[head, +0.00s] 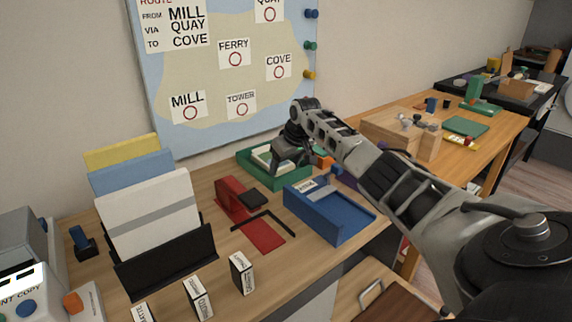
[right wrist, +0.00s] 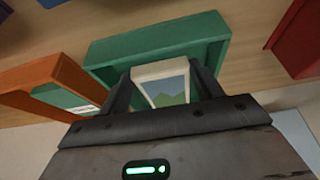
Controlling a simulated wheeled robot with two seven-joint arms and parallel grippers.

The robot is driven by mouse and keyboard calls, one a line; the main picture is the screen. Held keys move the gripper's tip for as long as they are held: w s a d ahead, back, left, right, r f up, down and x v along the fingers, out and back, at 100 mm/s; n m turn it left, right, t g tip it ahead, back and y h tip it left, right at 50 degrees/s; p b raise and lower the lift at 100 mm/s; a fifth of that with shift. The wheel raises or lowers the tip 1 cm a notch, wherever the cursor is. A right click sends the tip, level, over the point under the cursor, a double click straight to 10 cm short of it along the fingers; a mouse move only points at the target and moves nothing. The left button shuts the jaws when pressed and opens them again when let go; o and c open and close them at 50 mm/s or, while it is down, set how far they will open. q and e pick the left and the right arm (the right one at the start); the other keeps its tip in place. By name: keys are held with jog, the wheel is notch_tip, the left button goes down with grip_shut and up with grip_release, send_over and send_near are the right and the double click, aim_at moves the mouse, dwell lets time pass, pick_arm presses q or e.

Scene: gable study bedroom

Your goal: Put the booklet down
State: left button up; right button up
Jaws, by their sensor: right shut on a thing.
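The booklet (right wrist: 168,86) is pale-edged with a picture of green hills under a blue sky. My right gripper (head: 281,160) is shut on it, with one dark finger on each side in the right wrist view. In that view the booklet is in front of a green tray (right wrist: 165,42). In the head view the booklet's pale edge (head: 262,158) shows at the green tray (head: 272,178), at the back of the desk. My gripper hides part of both. I cannot tell whether the booklet touches the tray floor. My left gripper is not in view.
A blue tray (head: 333,222) and a red holder (head: 230,196) stand in front of the green tray. A rack with yellow, blue and white sheets (head: 150,215) stands at the left. Small labelled blocks (head: 240,273) line the front. An orange holder (right wrist: 45,82) is beside the green tray.

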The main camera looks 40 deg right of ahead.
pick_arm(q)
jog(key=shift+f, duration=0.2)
pick_arm(e)
jog(key=shift+f, duration=0.5)
jog(key=o, duration=1.2)
jog(key=shift+c, duration=0.2)
jog(key=shift+r, duration=0.15)
pick_arm(q)
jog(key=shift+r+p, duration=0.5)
jog(key=shift+p, duration=0.3)
pick_arm(e)
jog(key=v, duration=1.5)
jog(key=shift+r, duration=0.3)
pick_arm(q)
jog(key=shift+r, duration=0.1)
pick_arm(e)
jog(key=shift+s+r, duration=0.1)
